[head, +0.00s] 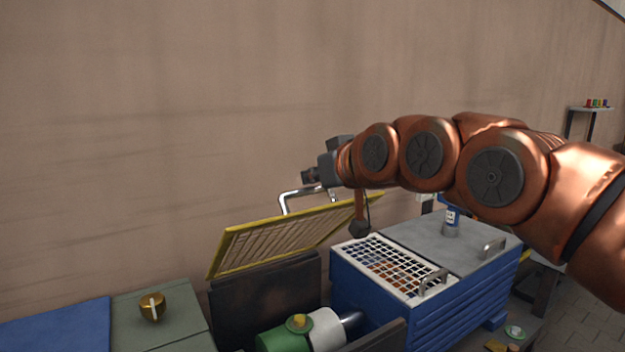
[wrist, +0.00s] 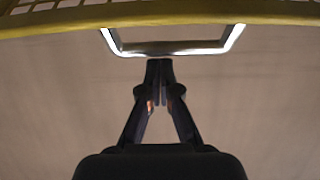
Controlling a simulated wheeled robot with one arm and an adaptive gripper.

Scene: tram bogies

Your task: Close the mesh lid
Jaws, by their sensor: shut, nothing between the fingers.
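The mesh lid (head: 280,238) has a yellow frame and stands tilted open above a dark box (head: 265,300). A silver bar handle (head: 290,196) sticks up from its upper edge, and it also shows in the wrist view (wrist: 170,50). My gripper (head: 308,175) is beside the handle, at the lid's raised edge. In the wrist view my gripper (wrist: 160,68) has its fingertips together, just below the handle bar and with nothing between them. I cannot tell whether the tips touch the bar. The lid's yellow edge (wrist: 70,24) crosses the top of the wrist view.
A blue cabinet (head: 400,310) with a white grid tray (head: 365,258) stands right of the box. A green-and-white cylinder (head: 290,338) lies in front. A brass pot (head: 152,307) sits on the left bench.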

